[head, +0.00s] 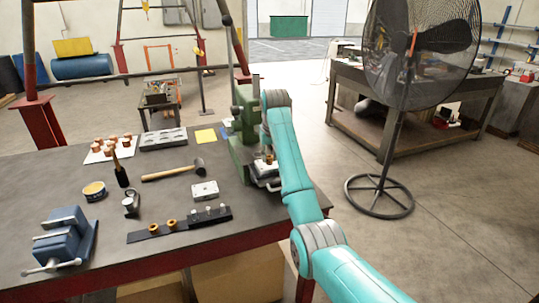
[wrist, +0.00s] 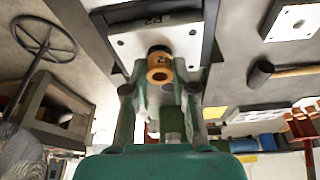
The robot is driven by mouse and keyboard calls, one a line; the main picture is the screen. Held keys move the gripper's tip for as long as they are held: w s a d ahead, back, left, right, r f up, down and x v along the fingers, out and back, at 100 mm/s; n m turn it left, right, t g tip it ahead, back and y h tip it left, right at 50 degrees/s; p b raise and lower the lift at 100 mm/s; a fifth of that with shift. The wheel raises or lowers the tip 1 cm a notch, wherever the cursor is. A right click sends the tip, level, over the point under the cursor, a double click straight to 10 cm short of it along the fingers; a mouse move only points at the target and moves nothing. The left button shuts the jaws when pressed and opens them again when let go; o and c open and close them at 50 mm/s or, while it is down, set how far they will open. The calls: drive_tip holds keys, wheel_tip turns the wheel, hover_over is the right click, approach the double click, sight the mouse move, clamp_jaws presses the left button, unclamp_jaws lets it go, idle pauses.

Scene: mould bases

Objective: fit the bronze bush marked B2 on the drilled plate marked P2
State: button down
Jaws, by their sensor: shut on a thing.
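The bronze bush (wrist: 160,68), with a dark band and a mark that looks like B2, is between the fingers of my gripper (wrist: 160,84), which is shut on it. The drilled plate (wrist: 120,46), a pale block with holes and a label reading P2, lies just beyond the bush in the wrist view. I cannot tell whether bush and plate touch. In the head view the plate (head: 266,171) sits at the green press, with a small bronze part above it; my arm partly hides this spot.
The green press (head: 240,150) stands close beside my arm. A second drilled plate (head: 204,190), a black rack (head: 190,224) with bushes and pins, a hammer (head: 172,173) and a blue vise (head: 62,240) are on the bench. A fan (head: 382,196) stands right.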

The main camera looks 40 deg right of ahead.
drive_tip(key=shift+f, duration=0.55)
idle(0.4)
drive_tip(key=c, duration=0.8)
unclamp_jaws()
drive_tip(key=shift+c, duration=0.2)
wheel_tip(320, 180, up, 10)
